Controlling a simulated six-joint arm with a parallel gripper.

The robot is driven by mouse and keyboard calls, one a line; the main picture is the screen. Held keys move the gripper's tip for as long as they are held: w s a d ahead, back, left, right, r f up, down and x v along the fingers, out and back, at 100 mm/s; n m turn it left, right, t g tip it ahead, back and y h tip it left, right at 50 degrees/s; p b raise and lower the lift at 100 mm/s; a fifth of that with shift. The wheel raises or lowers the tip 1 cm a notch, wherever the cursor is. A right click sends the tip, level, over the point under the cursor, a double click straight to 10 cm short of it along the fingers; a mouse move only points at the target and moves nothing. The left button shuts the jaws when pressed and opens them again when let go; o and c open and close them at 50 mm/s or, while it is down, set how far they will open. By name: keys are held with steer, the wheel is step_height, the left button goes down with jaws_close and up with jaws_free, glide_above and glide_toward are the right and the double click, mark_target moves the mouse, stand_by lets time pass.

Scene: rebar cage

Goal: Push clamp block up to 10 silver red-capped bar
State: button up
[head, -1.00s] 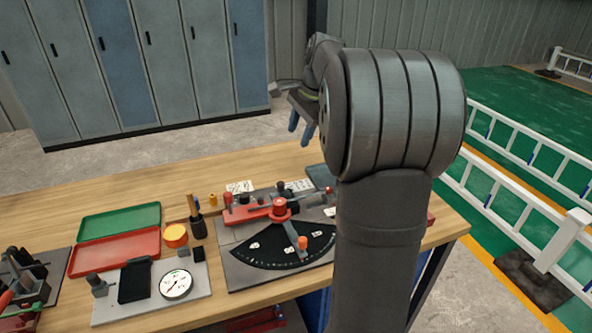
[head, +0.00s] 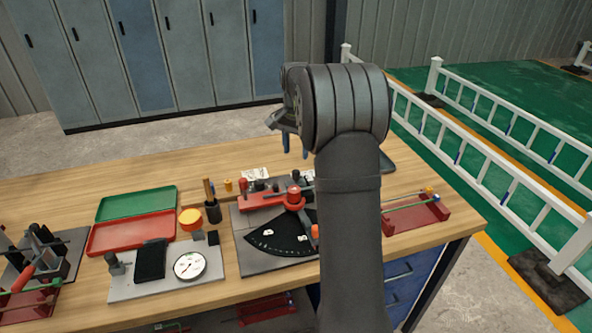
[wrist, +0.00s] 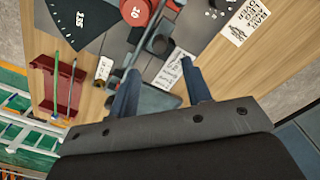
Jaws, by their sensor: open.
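The bending jig, with a black fan-shaped dial (head: 283,236) and a red round post (head: 293,194), sits on a grey plate on the bench. In the wrist view a red disc marked 10 (wrist: 135,12) shows at the top edge. A thin silver bar (wrist: 131,55) runs past it, with something red near its upper end. A dark block (wrist: 159,44) beside the bar may be the clamp block; I cannot be sure. My gripper (wrist: 160,88) is open and empty, its blue fingers above the jig's edge. In the head view my gripper (head: 295,145) is partly hidden by my arm.
A red rack (head: 428,212) holding thin bars stands at the bench's right; it also shows in the wrist view (wrist: 43,86). Green (head: 135,203) and red (head: 130,235) trays and a dial gauge (head: 189,265) are at left. Printed cards lie around the jig.

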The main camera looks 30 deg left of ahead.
mark_target(296, 171)
step_height(296, 171, down, 8)
steer(key=shift+f, duration=0.1)
steer(key=shift+c, duration=0.3)
